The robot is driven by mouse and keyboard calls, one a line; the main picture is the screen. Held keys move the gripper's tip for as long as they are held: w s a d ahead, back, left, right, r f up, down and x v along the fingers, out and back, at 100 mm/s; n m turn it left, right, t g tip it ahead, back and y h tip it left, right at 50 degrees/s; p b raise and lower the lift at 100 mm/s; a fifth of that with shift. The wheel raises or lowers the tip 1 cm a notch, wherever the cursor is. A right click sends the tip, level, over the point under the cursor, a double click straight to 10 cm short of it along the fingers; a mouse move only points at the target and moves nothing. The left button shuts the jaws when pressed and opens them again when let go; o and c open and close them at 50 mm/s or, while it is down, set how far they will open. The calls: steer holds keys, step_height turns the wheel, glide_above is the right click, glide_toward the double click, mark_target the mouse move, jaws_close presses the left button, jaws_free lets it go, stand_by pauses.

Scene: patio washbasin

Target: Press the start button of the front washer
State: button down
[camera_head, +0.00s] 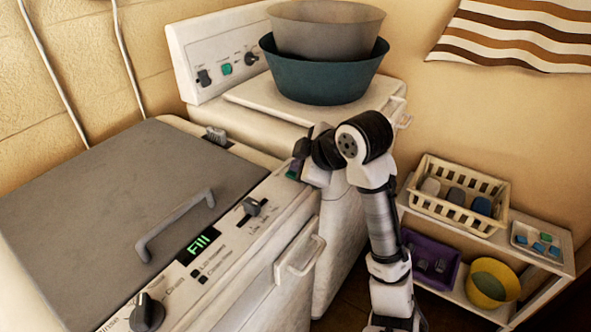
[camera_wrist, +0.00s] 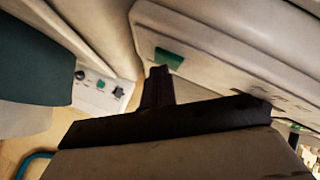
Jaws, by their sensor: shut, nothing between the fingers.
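The front washer (camera_head: 110,200) has a grey lid, and its control panel display (camera_head: 198,243) reads "Fill" in lit green letters. Its green start button (camera_wrist: 168,58) sits near one end of the panel in the wrist view. In the head view the button (camera_head: 292,175) shows partly, at the panel's far right end beside my gripper. My gripper (camera_head: 300,152) is shut and empty. In the wrist view its dark fingertips (camera_wrist: 158,71) are right by the button's lower edge. I cannot tell whether they touch it.
A second washer (camera_head: 285,105) behind carries stacked basins (camera_head: 322,80) and has its own green button (camera_head: 226,69). A low shelf (camera_head: 525,265) at the right holds a cream basket (camera_head: 458,205), a purple bin (camera_head: 430,262) and a yellow bucket (camera_head: 492,284). A handle (camera_head: 300,258) juts from the front washer.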

steer(key=shift+r+p, duration=0.7)
steer(key=shift+r, duration=0.2)
step_height(320, 180, up, 5)
steer(key=p, duration=0.4)
stand_by(1.3)
